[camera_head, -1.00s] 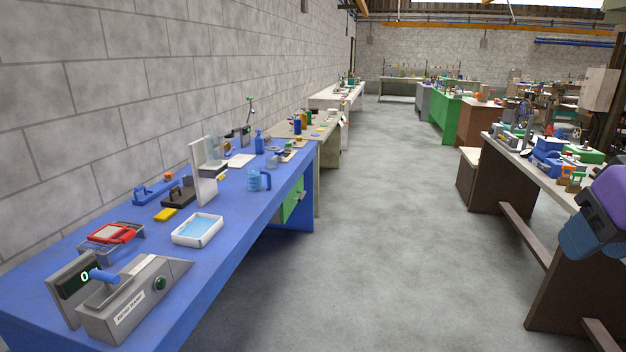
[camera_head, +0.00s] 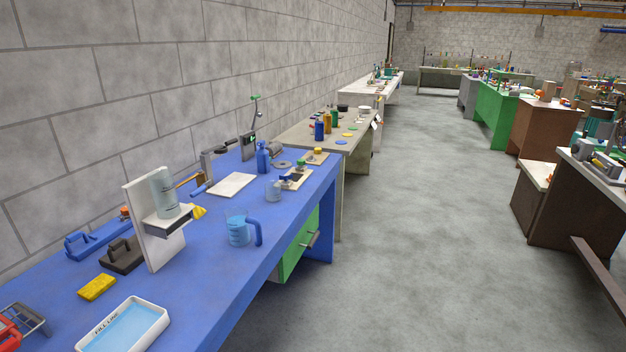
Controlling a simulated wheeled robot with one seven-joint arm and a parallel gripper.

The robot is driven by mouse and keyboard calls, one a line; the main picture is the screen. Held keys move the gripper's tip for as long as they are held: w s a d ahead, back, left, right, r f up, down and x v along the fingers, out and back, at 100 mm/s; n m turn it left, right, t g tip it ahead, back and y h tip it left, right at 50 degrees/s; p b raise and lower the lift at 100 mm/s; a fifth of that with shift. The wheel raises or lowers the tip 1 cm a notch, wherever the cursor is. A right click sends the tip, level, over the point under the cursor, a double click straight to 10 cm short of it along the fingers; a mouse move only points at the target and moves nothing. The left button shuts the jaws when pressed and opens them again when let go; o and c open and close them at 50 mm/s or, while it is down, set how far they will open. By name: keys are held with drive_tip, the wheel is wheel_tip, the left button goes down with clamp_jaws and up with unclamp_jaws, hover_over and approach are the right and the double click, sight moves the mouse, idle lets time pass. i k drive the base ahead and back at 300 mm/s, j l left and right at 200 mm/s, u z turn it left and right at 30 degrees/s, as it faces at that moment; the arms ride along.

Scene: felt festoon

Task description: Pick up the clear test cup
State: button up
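A taller clear cylinder (camera_head: 163,192), also cup-like, stands on the small shelf of a white upright stand (camera_head: 150,247) on the same bench. My gripper is not in view.
A white tray of blue liquid (camera_head: 126,328), a yellow sponge (camera_head: 97,288), a blue bottle (camera_head: 262,157) and a white board (camera_head: 231,185) share the bench. A green drawer front (camera_head: 300,247) sits below. The concrete floor (camera_head: 420,230) to the right is clear.

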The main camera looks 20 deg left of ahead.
sight(273, 189)
drive_tip(key=i+l, duration=0.15)
drive_tip(key=i, duration=1.3)
drive_tip(key=i+u, duration=0.25)
drive_tip(key=u, duration=0.2)
drive_tip(key=i+u, duration=0.25)
drive_tip(key=u, duration=0.2)
drive_tip(key=i+u, duration=0.2)
drive_tip(key=u, duration=0.25)
drive_tip(key=i+u, duration=0.2)
drive_tip(key=u, duration=0.2)
drive_tip(key=i+u, duration=0.15)
drive_tip(key=u, duration=0.25)
drive_tip(key=i+l+u, duration=0.15)
drive_tip(key=u, duration=0.3)
